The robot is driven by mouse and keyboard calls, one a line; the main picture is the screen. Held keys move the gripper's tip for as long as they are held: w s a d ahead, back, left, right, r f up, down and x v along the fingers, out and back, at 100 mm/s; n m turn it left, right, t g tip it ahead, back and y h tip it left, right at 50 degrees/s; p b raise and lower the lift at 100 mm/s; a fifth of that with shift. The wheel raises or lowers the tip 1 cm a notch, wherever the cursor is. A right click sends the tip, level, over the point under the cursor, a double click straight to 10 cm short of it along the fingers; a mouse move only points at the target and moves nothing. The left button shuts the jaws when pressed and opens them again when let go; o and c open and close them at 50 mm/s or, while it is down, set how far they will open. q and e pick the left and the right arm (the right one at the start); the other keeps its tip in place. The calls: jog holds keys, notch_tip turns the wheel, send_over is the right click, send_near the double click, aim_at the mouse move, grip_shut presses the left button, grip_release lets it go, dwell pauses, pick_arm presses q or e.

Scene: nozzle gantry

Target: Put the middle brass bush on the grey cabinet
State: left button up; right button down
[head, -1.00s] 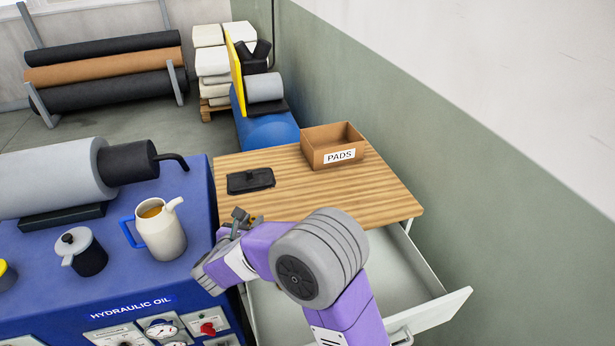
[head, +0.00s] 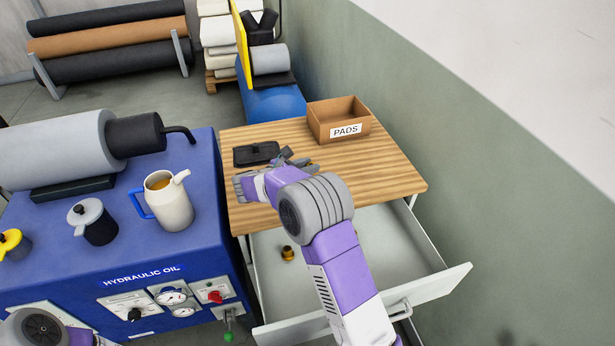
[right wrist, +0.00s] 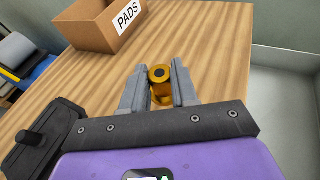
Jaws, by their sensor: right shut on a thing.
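My right gripper (head: 298,161) is over the wooden top (head: 385,172) of the cabinet with the open drawer. In the right wrist view it is shut on a brass bush (right wrist: 160,84), which has a dark bore and sits between the grey fingers. I cannot tell whether the bush touches the wood. In the head view the hand mostly hides this bush. Another brass bush (head: 288,254) stands in the open drawer (head: 385,240), left of my right arm. My arm hides part of the drawer. My left gripper is out of view; only part of its arm shows at the bottom left.
A box marked PADS (head: 338,120) stands at the back of the top; a black tray (head: 256,153) lies at its left. The blue hydraulic unit (head: 205,240), left of the cabinet, carries a cream jug (head: 170,208) and a lidded pot (head: 95,222). The top's right side is clear.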

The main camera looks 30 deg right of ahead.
jog(key=shift+f+b, duration=0.4)
jog(key=shift+f, duration=1.6)
jog(key=shift+f, duration=0.1)
jog(key=c, duration=0.9)
grip_release()
jog(key=shift+f, duration=0.1)
jog(key=shift+o, duration=0.2)
jog(key=shift+r, duration=0.25)
jog(key=p+v, duration=0.1)
jog(key=v, duration=1.1)
jog(key=shift+a+p, duration=0.1)
jog(key=shift+p, duration=0.25)
